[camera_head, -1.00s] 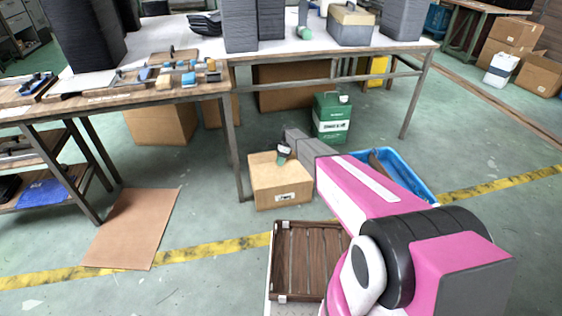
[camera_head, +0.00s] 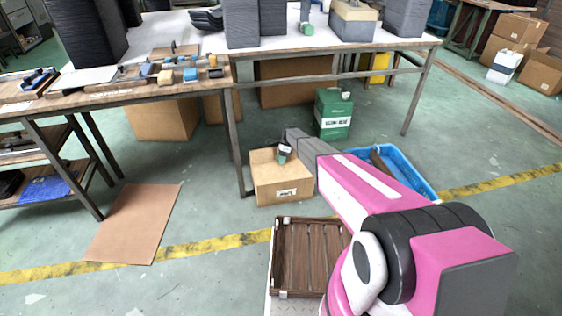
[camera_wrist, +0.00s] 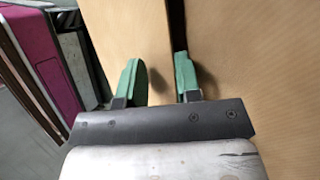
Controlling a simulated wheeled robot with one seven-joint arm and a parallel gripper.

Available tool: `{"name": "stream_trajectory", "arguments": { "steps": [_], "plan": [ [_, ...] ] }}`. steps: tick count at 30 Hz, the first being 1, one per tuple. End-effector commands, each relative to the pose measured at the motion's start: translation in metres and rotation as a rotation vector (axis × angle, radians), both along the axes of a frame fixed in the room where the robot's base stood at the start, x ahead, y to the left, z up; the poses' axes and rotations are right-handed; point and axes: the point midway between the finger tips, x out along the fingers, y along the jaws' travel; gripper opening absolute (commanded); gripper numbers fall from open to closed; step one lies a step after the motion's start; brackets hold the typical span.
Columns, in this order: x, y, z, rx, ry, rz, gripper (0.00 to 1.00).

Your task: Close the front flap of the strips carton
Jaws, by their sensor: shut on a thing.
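The strips carton (camera_head: 272,187) is a brown cardboard box with a small white label. It stands on the floor in front of the table. My gripper (camera_head: 284,152) is at the carton's top, small in the head view. In the wrist view, my gripper's green fingertips (camera_wrist: 158,80) are close together on either side of a cardboard panel's edge, which appears to be the front flap (camera_wrist: 125,30). A dark gap separates this panel from another cardboard face (camera_wrist: 255,65) on the right. The flap's exact angle cannot be told.
A blue tray (camera_head: 425,186) lies right of the carton, partly behind my arm. A green canister (camera_head: 333,120) stands behind it. A brown slatted crate (camera_head: 312,258) is in front. A table leg (camera_head: 235,150) stands close to the carton's left.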

Motion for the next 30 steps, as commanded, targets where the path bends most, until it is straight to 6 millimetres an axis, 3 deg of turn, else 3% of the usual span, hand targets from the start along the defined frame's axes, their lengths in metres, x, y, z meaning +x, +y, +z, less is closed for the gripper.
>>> {"name": "stream_trajectory", "arguments": {
  "steps": [14,30],
  "plan": [
    [0.005,-0.002,0.007,0.001,-0.002,0.0,0.3],
    [0.05,-0.024,0.079,0.001,-0.003,0.002,0.3]
  ]
}}
